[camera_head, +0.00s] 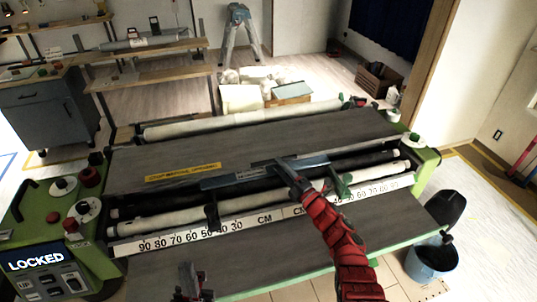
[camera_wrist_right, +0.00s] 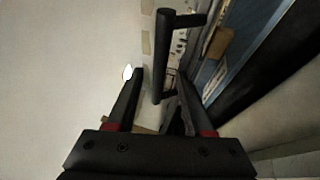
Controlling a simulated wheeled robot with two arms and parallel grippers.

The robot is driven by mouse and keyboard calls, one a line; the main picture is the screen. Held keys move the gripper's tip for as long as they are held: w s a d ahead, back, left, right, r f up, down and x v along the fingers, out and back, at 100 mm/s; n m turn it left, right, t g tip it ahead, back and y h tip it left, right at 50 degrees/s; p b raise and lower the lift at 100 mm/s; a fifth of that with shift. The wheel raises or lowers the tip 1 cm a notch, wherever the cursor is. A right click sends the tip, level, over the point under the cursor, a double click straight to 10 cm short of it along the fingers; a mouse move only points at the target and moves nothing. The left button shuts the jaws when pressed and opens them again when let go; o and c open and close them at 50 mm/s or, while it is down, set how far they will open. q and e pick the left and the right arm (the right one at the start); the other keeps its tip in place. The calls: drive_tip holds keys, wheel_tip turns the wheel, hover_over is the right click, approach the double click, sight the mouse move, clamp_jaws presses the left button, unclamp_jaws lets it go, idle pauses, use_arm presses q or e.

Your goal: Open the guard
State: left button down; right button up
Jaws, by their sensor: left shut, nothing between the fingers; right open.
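The wallpaper paster has a long guard (camera_head: 225,181) across its middle, a blue-grey strip with a yellow label beside it. My right gripper (camera_head: 284,166) is over the guard in the head view. In the right wrist view, my right gripper (camera_wrist_right: 160,105) is open. A black bar handle (camera_wrist_right: 164,50) on the blue-grey guard panel (camera_wrist_right: 240,50) shows ahead, its near end between the two fingers in the picture. Whether the fingers touch it I cannot tell. My left gripper (camera_head: 192,288) is shut and empty, low over the machine's front.
Green end housings (camera_head: 45,215) with knobs flank the machine, the left one with a display reading LOCKED (camera_head: 36,260). White rollers (camera_head: 160,216) and a centimetre ruler (camera_head: 200,234) run across the front. A blue bucket (camera_head: 437,257) stands at the right.

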sight(268, 155)
drive_tip(key=shift+b+x, duration=1.3)
drive_tip(key=shift+x, duration=2.1)
clamp_jaws()
